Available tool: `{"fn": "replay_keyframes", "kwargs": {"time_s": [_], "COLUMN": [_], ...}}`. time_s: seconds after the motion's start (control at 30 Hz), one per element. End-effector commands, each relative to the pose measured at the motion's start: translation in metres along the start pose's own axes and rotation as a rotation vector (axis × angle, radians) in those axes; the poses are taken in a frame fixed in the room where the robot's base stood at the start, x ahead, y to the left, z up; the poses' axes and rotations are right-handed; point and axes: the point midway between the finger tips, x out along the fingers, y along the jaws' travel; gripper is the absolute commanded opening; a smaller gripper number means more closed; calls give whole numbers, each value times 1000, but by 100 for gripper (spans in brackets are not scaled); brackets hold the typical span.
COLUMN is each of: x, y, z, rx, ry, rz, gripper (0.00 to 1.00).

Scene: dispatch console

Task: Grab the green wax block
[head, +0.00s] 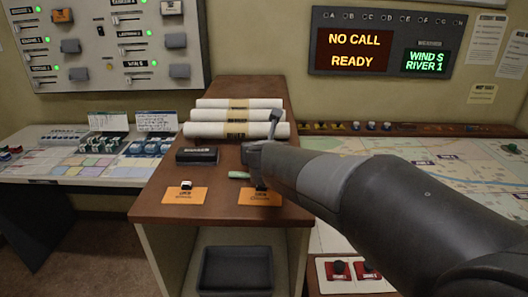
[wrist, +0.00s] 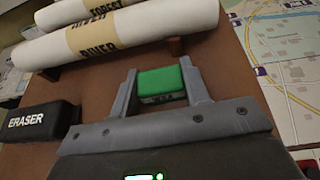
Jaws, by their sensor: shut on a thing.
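The green wax block (wrist: 163,82) sits between the two grey fingers of my gripper (wrist: 164,90) in the wrist view. Its top is bright green and its near side is dark with small lettering. My gripper is shut on it. I cannot tell whether the block is clear of the brown desk top (wrist: 110,95). In the head view my arm reaches in from the right over the desk, and I cannot make out the block there. A small pale green piece (head: 238,175) shows left of my arm; I cannot tell what it is.
White paper rolls (head: 237,130) lie just beyond my gripper. A black eraser (head: 197,155) lies to the left. Orange cards (head: 185,196) with small items lie at the desk's front. A black tray (head: 235,270) stands below. A map table (head: 450,165) is at right.

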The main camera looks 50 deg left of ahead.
Motion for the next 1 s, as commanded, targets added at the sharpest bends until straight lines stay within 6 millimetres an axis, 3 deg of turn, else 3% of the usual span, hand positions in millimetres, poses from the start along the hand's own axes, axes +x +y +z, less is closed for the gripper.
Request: {"fn": "replay_keyframes", "kwargs": {"time_s": [0.47, 0.77, 1.0], "x": [-2, -15, -44], "y": [0, -1, -49], "z": [7, 37, 59], "rx": [2, 4, 5], "ry": [-1, -4, -3], "rz": [-1, -1, -6], "gripper": [20, 20, 20]}}
